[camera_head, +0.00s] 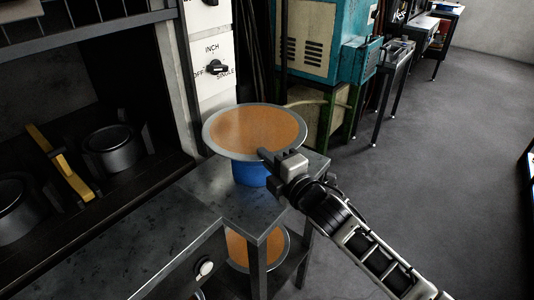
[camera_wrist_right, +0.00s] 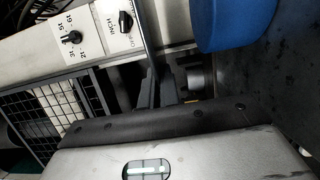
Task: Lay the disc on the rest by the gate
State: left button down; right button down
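An orange disc with a grey rim (camera_head: 256,131) is level above a blue round rest (camera_head: 250,174) on a metal table. My right gripper (camera_head: 277,162) is shut on the disc's near rim. In the right wrist view the disc shows edge-on as a thin dark bar (camera_wrist_right: 147,38) running into the fingers (camera_wrist_right: 170,88). The blue rest (camera_wrist_right: 233,20) is to the right of that bar, with a gap between them. The disc hides the rest's top in the head view. I cannot tell for sure which part is the gate. My left gripper is not in view.
A second orange disc (camera_head: 254,250) is under the metal table (camera_head: 160,232). A switch panel (camera_head: 213,70) stands behind the disc. Dark pots (camera_head: 112,150) and a yellow bar (camera_head: 60,165) are in the bay at left. The floor at right is clear.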

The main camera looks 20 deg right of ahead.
notch_tip(320, 180, down, 5)
jog(key=b, duration=0.4)
jog(key=shift+f, duration=0.35)
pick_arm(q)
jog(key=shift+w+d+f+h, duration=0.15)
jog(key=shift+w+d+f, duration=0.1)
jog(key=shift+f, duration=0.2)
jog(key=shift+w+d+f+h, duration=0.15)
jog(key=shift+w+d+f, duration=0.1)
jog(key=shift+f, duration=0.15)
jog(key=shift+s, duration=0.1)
